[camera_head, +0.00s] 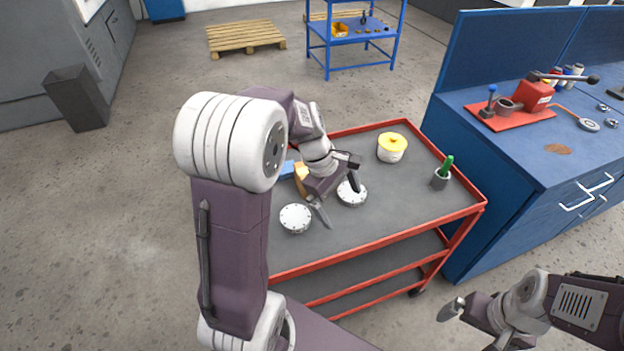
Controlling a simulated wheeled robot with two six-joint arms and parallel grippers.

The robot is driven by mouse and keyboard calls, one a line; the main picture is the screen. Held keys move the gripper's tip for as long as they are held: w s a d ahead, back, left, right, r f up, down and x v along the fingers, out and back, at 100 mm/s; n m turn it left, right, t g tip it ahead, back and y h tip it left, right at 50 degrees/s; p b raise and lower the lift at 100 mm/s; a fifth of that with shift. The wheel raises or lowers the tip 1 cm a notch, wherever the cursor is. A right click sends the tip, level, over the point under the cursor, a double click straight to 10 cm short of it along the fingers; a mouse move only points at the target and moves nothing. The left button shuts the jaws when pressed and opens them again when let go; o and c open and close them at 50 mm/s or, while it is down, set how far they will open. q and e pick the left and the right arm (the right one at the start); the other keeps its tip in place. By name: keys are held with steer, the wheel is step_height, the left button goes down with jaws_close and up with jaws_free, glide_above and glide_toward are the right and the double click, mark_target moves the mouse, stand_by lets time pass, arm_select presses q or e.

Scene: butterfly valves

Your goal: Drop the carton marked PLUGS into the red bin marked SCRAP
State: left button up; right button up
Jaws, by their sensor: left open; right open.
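No lettering PLUGS or SCRAP is readable, and no red bin shows. On the red-rimmed cart (420,228), an orange-yellow block (301,178) and a small blue block (287,169) sit partly hidden behind my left gripper; I cannot tell whether either is the carton. My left gripper (340,199) is open over the cart, its fingers pointing down between two pale round flanged discs, one on the left (295,218) and one on the right (352,193). My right gripper (472,325) is open at the lower right, off the cart and apart from everything.
A yellow-lidded tub (392,148) and a grey cup with a green item (440,178) stand on the cart's right part. A blue workbench (500,175) with a red-based tool is right. A blue rack (350,45), pallet (245,37) and dark bin (76,98) stand behind.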

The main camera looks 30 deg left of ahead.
mark_target(305, 171)
arm_select(q)
steer(key=w+a+f+n+t+b, duration=0.1)
steer(key=w+a+n+b, duration=0.2)
steer(key=a+n, duration=0.1)
steer(key=w+a+f+n+t+h+b, duration=0.1)
steer(key=w+a+f+n+t+b, duration=0.1)
steer(key=w+a+n+b, duration=0.2)
steer(key=w+a+f+n+t+h+b, duration=0.1)
steer(key=w+a+n+b, duration=0.3)
steer(key=a, duration=0.5)
steer(key=shift+f+t, duration=0.5)
steer(key=shift+f, duration=0.15)
steer(key=shift+a+r, duration=0.2)
steer(key=shift+a, duration=0.1)
steer(key=shift+d, duration=0.1)
steer(key=shift+w+d+f, duration=0.2)
steer(key=shift+d, duration=0.05)
steer(key=b+x, duration=0.1)
steer(key=x, duration=0.1)
steer(key=shift+d+f, duration=0.1)
steer(key=shift+f, duration=0.2)
steer(key=shift+w+d+f, duration=0.15)
steer(key=shift+w+f, duration=0.05)
steer(key=shift+w, duration=0.2)
steer(key=b+x, duration=0.1)
steer(key=x, duration=0.4)
steer(key=shift+f+b, duration=0.1)
steer(key=shift+b, duration=0.3)
steer(key=shift+w, duration=0.1)
steer(key=c, duration=2)
